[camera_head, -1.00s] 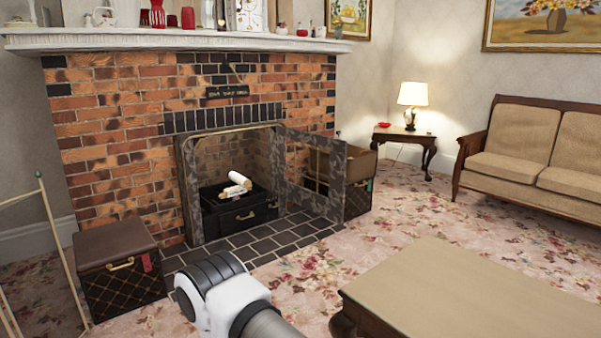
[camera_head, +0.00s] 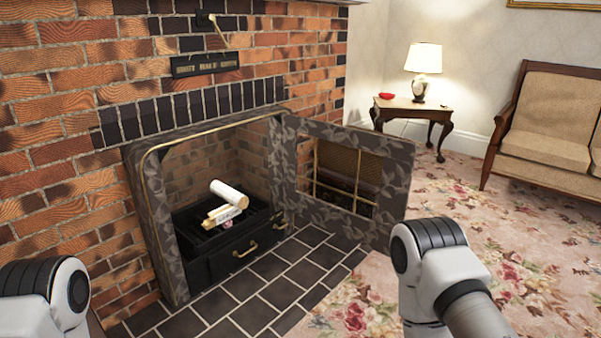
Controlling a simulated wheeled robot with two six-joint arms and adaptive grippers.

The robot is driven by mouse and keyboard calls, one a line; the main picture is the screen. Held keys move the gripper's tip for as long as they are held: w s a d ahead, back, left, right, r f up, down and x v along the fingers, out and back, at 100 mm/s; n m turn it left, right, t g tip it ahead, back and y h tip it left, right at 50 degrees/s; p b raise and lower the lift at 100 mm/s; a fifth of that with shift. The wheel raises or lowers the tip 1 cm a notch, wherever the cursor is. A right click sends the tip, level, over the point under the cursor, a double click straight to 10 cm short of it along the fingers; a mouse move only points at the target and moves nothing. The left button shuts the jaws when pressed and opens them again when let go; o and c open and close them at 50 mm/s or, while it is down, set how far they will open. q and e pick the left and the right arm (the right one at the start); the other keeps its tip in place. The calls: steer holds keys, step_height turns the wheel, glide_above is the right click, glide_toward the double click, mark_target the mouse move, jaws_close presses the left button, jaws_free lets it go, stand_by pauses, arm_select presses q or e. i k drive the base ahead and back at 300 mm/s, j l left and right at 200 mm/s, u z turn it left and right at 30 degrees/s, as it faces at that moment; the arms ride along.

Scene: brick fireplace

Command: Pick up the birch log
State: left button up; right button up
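A white birch log (camera_head: 230,194) lies on top of a small pile of split wood (camera_head: 222,215) inside the fireplace. The pile rests on a black grate box (camera_head: 205,262) with a brass handle. Parts of my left arm show at the lower left and parts of my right arm at the lower right. Neither gripper's fingers are in view. Both arms are apart from the log.
The fireplace frame (camera_head: 153,225) surrounds the opening, and its patterned door (camera_head: 390,195) stands open to the right. Dark hearth tiles (camera_head: 262,290) lie in front. A side table (camera_head: 440,112) with a lamp (camera_head: 422,62) and a sofa (camera_head: 555,115) stand farther right.

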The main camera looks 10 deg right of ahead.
mark_target(239, 200)
steer(key=i+l+z, duration=0.15)
steer(key=i+z, duration=0.25)
steer(key=i, duration=0.2)
steer(key=i+z, duration=0.35)
steer(key=i, duration=0.25)
steer(key=i+j+z, duration=0.25)
steer(key=i+z, duration=0.15)
steer(key=i, duration=0.15)
